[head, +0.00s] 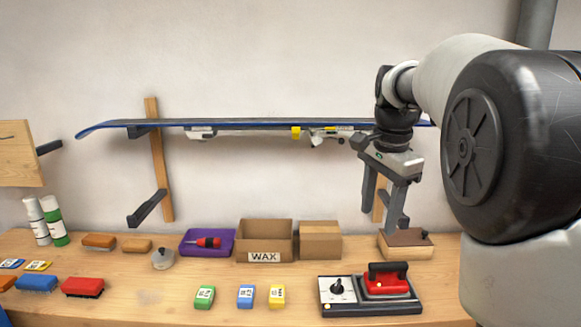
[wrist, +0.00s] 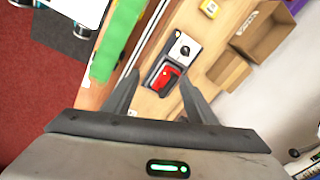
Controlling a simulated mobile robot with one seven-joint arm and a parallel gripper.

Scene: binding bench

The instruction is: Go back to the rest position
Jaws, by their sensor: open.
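My gripper (head: 384,212) hangs over the right part of the bench in the head view, fingers pointing down and apart, with nothing between them. It is above and behind the red waxing iron (head: 387,277) on its dark base. In the wrist view my gripper (wrist: 158,98) is also open and empty, and the red iron (wrist: 166,77) shows beyond the fingertips. A wooden block with a dark top (head: 405,242) sits on the bench just below the fingers. A ski (head: 240,124) lies on wall brackets behind my arm, which hides its right end.
A WAX box (head: 263,242), a second cardboard box (head: 320,241) and a purple tray (head: 192,249) stand along the back. Several wax blocks (head: 245,296) lie at the front. Brushes (head: 83,287) and bottles (head: 53,220) are at left. The bench's front middle-left is clear.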

